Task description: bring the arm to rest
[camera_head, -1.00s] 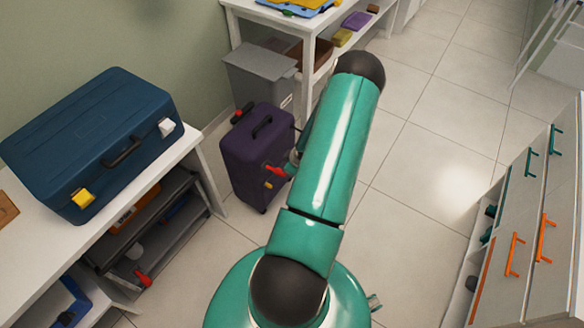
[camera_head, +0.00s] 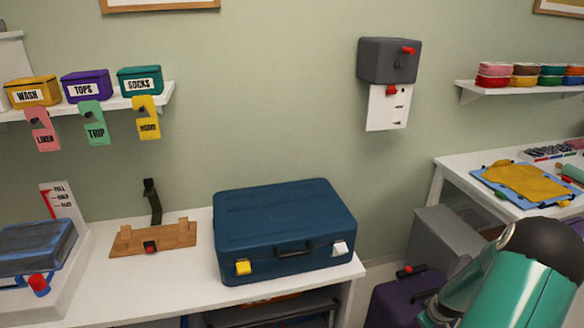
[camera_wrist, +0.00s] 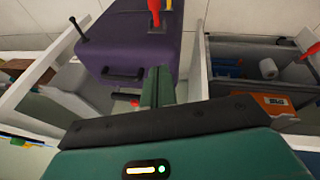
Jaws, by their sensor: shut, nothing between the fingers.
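My gripper (camera_wrist: 158,88) shows in the wrist view, its two green fingers together with nothing between them. Beyond the fingertips is a purple suitcase (camera_wrist: 150,45) with dark handles and a red part at its top. I cannot tell how far the fingers are from it. In the head view my green arm (camera_head: 525,285) with its dark joint is at the lower right, in front of the same purple suitcase (camera_head: 388,303). The gripper itself is not clearly visible there.
A closed blue suitcase (camera_head: 285,230) and a wooden stand (camera_head: 152,238) are on a white bench (camera_head: 190,279).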

